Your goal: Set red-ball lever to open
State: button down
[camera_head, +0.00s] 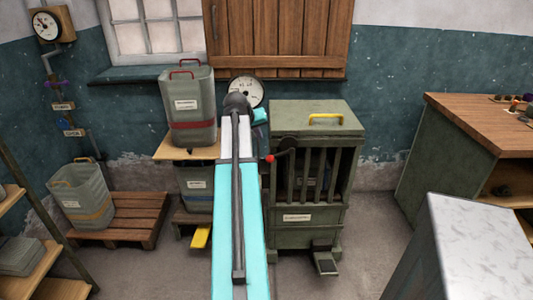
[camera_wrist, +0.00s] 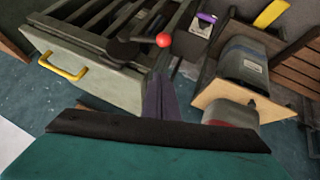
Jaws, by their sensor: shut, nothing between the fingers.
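The lever's red ball (camera_head: 270,158) is at the end of a short dark arm on the left front of a green barred cabinet (camera_head: 311,110). In the head view the lever points left and slightly down from its dark hub (camera_head: 288,144). The wrist view shows the red ball (camera_wrist: 163,40) and the hub (camera_wrist: 122,51) beyond my gripper (camera_wrist: 160,78). My gripper is shut and empty, its tips appearing just below the ball, with no clear contact. In the head view my arm hides most of the gripper.
A grey-green canister (camera_head: 187,105) with a red band stands on a wooden board left of my arm. A yellow handle (camera_head: 326,119) tops the cabinet, and a pedal (camera_head: 326,263) juts from its base. A wooden-topped bench (camera_head: 490,120) stands right. Floor between cabinet and bench is open.

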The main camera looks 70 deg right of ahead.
jog(key=shift+d+f, duration=0.1)
dwell(0.3)
jog(key=p, duration=0.2)
send_near(280, 155)
jog(key=w+d+f, duration=0.3)
jog(key=w+f, duration=0.1)
jog(key=f, duration=0.1)
jog(key=shift+w+d, duration=0.25)
jog(key=shift+w, duration=0.1)
